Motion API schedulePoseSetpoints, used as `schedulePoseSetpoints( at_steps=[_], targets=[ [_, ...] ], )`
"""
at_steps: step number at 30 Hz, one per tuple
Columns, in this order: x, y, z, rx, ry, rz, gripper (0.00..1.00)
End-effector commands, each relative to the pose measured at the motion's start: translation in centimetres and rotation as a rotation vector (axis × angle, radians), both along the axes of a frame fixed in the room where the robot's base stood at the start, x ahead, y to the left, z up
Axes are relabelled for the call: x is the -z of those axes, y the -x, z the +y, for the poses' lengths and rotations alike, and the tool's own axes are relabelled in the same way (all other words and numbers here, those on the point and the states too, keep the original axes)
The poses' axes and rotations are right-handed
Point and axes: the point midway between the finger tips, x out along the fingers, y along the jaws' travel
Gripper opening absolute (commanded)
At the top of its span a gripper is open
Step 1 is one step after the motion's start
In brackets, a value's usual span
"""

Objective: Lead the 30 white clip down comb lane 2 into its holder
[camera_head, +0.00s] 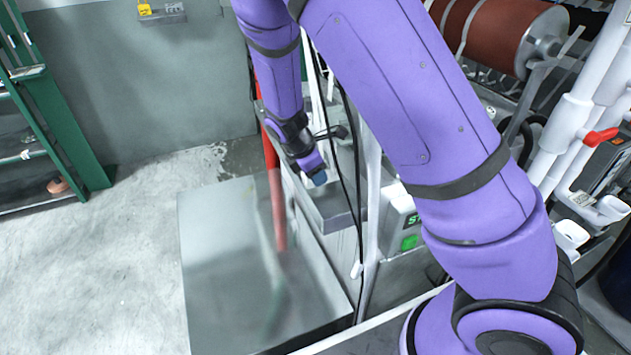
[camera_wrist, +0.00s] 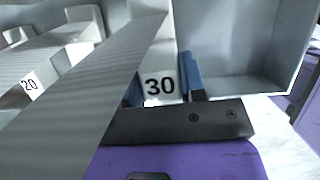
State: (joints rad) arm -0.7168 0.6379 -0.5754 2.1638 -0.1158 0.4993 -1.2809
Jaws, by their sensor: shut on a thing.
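My gripper (camera_wrist: 162,88) is shut on a white clip marked 30 (camera_wrist: 159,72), with a blue fingertip on each side of it in the wrist view. The left fingertip is mostly hidden behind a wide grey ribbed webbing strip (camera_wrist: 95,92), which slants from lower left up to the clip. In the head view my gripper (camera_head: 317,178) points down beside the machine's metal trough, and the clip is too small to tell. I cannot make out comb lane 2 or the clip's holder for certain in either view.
A white piece marked 20 (camera_wrist: 30,84) and pale blocks (camera_wrist: 85,18) lie left in the wrist view. A grey open tray (camera_wrist: 240,85) is close on the right. In the head view, a red post (camera_head: 277,205) and white pipes (camera_head: 373,200) stand near my gripper.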

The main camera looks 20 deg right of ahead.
Motion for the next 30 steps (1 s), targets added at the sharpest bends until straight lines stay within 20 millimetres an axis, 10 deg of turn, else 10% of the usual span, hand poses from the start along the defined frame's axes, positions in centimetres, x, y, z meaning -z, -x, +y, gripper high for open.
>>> schedulePoseSetpoints(
  at_steps=[19,20,23,30],
  targets=[
    [3.3,0.0,0.0,-0.001,0.001,0.000,0.14],
    [3.3,0.0,0.0,-0.001,0.000,-0.001,0.42],
    [3.3,0.0,0.0,0.000,0.000,-0.001,0.63],
    [3.3,0.0,0.0,0.000,0.000,0.000,0.63]
  ],
)
